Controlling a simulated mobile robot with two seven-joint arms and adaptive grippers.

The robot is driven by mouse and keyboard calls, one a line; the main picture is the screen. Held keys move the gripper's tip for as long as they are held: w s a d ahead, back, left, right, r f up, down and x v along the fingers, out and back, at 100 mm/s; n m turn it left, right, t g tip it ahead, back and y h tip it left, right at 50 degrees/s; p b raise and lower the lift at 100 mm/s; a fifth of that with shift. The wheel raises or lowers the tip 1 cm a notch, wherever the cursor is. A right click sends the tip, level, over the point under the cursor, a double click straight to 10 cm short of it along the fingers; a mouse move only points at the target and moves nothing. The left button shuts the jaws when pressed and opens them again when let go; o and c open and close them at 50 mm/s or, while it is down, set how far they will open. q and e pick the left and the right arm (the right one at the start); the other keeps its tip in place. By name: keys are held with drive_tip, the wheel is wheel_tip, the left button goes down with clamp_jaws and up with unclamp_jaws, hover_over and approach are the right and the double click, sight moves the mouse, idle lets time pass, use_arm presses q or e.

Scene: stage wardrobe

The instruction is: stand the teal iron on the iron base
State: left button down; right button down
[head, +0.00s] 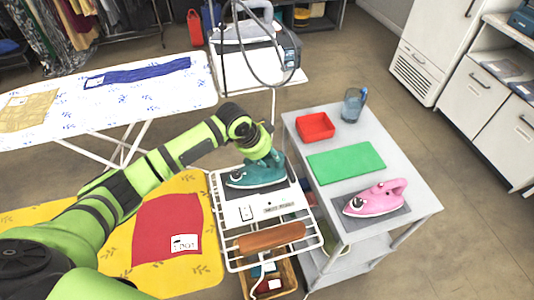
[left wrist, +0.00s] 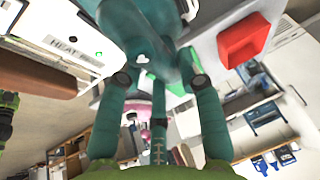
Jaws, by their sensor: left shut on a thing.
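The teal iron (head: 240,180) is at the far end of the white wire rack in the head view, over a dark plate that it partly hides. My left gripper (head: 264,158) is shut on the iron from above. In the left wrist view, the teal body (left wrist: 150,40) fills the space between the two fingertips (left wrist: 160,78). I cannot tell whether the iron's sole touches the plate. The iron base appears to be the white panel (head: 231,214) with the dark plate on the rack. My right gripper is not in view.
A brown roll (head: 270,237) lies on the rack's near part. A grey trolley (head: 300,136) to the right holds a red tray (head: 315,127), a green mat (head: 345,162), a blue jug (head: 352,106) and a pink iron (head: 375,197). A yellow board with red cloth (head: 168,228) lies left.

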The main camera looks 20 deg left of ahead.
use_arm(q)
drive_tip(key=c, duration=0.8)
unclamp_jaws()
drive_tip(key=shift+f, duration=0.1)
drive_tip(key=shift+s+r, duration=0.1)
drive_tip(key=shift+r, duration=0.35)
drive_tip(key=b+v, duration=0.1)
drive_tip(key=v, duration=1)
drive_tip(key=shift+s+a+r, duration=0.15)
drive_tip(key=shift+s, duration=0.05)
